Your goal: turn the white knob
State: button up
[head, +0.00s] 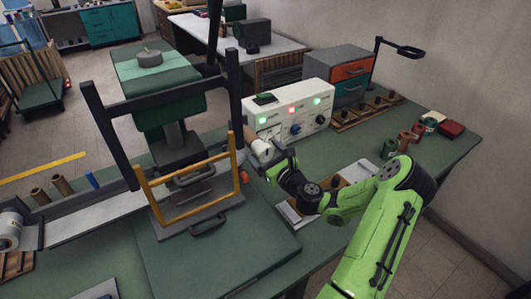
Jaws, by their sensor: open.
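A white control box (303,93) stands on the green bench, its front facing me. Its front carries a blue knob (295,128), a dark knob (320,119) and small green and red lights. My gripper (257,148) is open, low in front of the box's left end. A pale, rounded shape shows at the gripper's end; I cannot tell whether it is the white knob or part of the gripper. The left lower part of the box front is partly hidden by my gripper, so contact there cannot be made out.
A black upright frame (118,140) and a yellow frame (163,211) stand left of my gripper. A drawer unit (350,72) is behind the box. Wooden racks (365,113) and spools (405,141) lie to the right.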

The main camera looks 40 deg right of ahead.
jog(key=c, duration=1)
jog(key=shift+o, duration=0.2)
jog(key=shift+n, duration=0.3)
jog(key=n+b, duration=0.2)
jog(key=n, duration=0.1)
jog(key=n+b, duration=0.1)
jog(key=n, duration=0.1)
jog(key=shift+a+f, duration=0.15)
jog(key=shift+f, duration=0.1)
jog(key=n+b, duration=0.5)
jog(key=n, duration=0.1)
jog(key=o, duration=1)
jog(key=shift+c, duration=0.2)
